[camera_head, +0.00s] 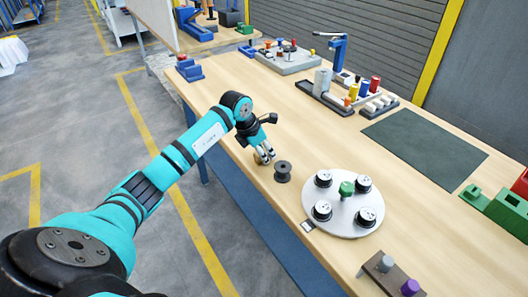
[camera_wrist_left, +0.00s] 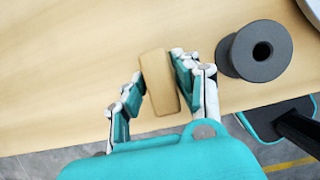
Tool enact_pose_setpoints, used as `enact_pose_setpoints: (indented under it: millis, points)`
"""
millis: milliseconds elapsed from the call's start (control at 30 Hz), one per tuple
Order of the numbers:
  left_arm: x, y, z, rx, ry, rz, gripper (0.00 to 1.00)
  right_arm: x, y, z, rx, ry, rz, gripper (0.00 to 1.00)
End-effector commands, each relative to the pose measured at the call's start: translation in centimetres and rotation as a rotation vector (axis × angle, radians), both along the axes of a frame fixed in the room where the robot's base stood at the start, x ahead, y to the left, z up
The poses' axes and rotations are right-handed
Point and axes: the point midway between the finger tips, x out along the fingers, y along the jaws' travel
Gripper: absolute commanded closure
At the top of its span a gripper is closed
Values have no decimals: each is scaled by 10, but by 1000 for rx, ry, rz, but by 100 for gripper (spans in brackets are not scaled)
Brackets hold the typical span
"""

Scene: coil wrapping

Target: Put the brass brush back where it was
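The brass brush shows in the left wrist view as a tan block (camera_wrist_left: 160,82) between the two fingers of my left gripper (camera_wrist_left: 158,75). The fingertips sit close against both its sides, and the gripper looks shut on it. In the head view, my left gripper (camera_head: 265,155) points down near the table's left edge, with the small tan brush (camera_head: 260,158) at its fingertips. I cannot tell whether the brush touches the table. No bristles can be made out. My right gripper is not in view.
A dark spool (camera_head: 283,171) stands just right of my left gripper; it also shows in the left wrist view (camera_wrist_left: 256,51). A round white plate (camera_head: 343,222) carries several black-and-white coils and a green knob. Farther back are a tool rack (camera_head: 318,94) and a dark green mat (camera_head: 425,145).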

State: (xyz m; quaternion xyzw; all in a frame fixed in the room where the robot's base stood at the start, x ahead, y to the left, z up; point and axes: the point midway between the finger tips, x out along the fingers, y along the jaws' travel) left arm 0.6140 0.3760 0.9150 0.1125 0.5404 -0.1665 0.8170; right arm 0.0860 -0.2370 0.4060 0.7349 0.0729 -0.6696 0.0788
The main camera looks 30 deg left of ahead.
Motion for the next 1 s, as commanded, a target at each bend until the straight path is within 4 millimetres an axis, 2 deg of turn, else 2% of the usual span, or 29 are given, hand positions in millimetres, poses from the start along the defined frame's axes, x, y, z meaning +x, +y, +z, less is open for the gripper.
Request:
enact_pose_setpoints:
  millis: [33, 100, 133, 367, 500, 1000]
  points:
    - [0, 0, 0, 0, 0, 0, 60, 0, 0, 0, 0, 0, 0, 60]
    - [0, 0, 0, -1, 0, 0, 51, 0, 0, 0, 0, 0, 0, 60]
    - [0, 0, 0, -1, 0, 0, 50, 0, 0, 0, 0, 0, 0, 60]
    - [0, 0, 1, -1, 0, 0, 50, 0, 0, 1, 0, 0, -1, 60]
    - [-2, 2, 9, 0, -1, 0, 50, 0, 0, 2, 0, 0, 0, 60]
    - [-36, 16, 97, 2, -2, 0, 50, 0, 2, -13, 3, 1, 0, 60]
